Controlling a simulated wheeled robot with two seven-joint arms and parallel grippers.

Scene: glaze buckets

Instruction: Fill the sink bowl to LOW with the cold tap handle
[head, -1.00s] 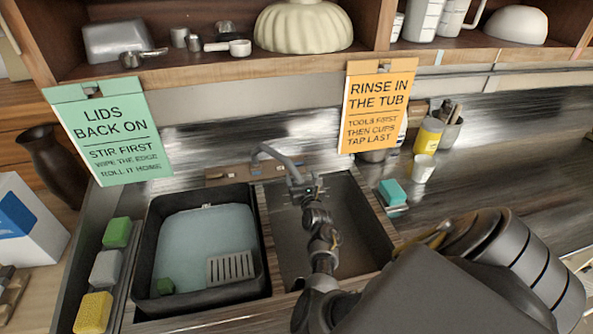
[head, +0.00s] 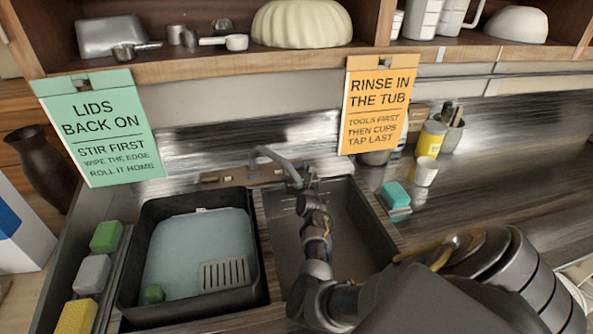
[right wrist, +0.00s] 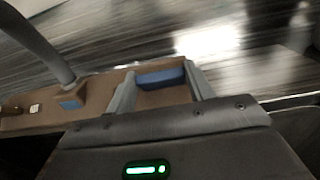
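The metal sink bowl (head: 345,222) is the right basin, partly hidden behind my right arm. I see no clear water level or LOW mark in it. The grey tap spout (head: 272,156) arches at its back left, and shows at the left of the right wrist view (right wrist: 42,42). A blue block, seemingly the cold tap handle (right wrist: 160,77), sits on the brown tap deck (right wrist: 100,92). My right gripper (right wrist: 162,88) is open, its fingers apart on either side of the blue block. I cannot tell whether they touch it. It also shows in the head view (head: 308,175). My left gripper is out of view.
A black tub (head: 262,268) with pale blue water, a grate and a green block stands left of the bowl. Sponges (head: 92,274) line its left. A teal sponge (head: 395,194) and yellow container (head: 430,138) are right. Two signs (head: 378,105) (head: 100,130) hang from the shelf.

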